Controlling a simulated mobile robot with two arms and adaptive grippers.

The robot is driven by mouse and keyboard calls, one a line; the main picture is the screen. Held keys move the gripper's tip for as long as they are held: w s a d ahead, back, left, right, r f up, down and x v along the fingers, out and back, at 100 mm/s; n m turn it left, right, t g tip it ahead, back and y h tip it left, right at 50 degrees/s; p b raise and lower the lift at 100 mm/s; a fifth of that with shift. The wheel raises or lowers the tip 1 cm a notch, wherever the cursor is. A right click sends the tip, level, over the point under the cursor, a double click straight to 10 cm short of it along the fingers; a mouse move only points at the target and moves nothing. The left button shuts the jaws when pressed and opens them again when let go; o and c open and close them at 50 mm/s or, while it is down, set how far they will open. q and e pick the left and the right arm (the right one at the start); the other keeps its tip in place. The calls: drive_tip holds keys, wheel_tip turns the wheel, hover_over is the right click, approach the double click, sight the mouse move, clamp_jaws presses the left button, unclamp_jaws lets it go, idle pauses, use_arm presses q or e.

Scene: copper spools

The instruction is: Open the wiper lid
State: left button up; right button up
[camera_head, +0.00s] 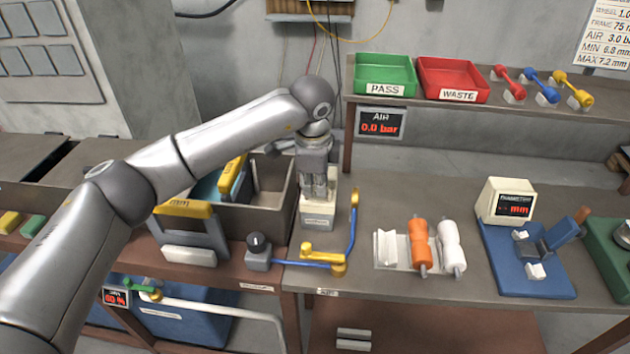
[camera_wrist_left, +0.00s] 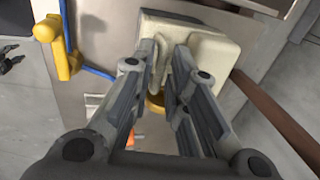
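A cream box (camera_head: 318,207) with a small label stands on the bench, below my left gripper (camera_head: 314,190). It looks like the wiper, but its label is too small to read. Its pale top also shows in the left wrist view (camera_wrist_left: 215,38). My left gripper points down, with its fingers (camera_wrist_left: 167,75) at the box's top, a narrow gap between them. A cream raised part shows between the fingertips. I cannot tell whether they grip it. No raised lid is visible; the fingers hide part of the top. My right gripper is not in view.
A shelf holds a green tray (camera_head: 385,75) and red tray (camera_head: 452,80).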

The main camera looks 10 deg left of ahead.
use_arm(q)
clamp_jaws()
drive_tip(key=shift+w+r, duration=0.1)
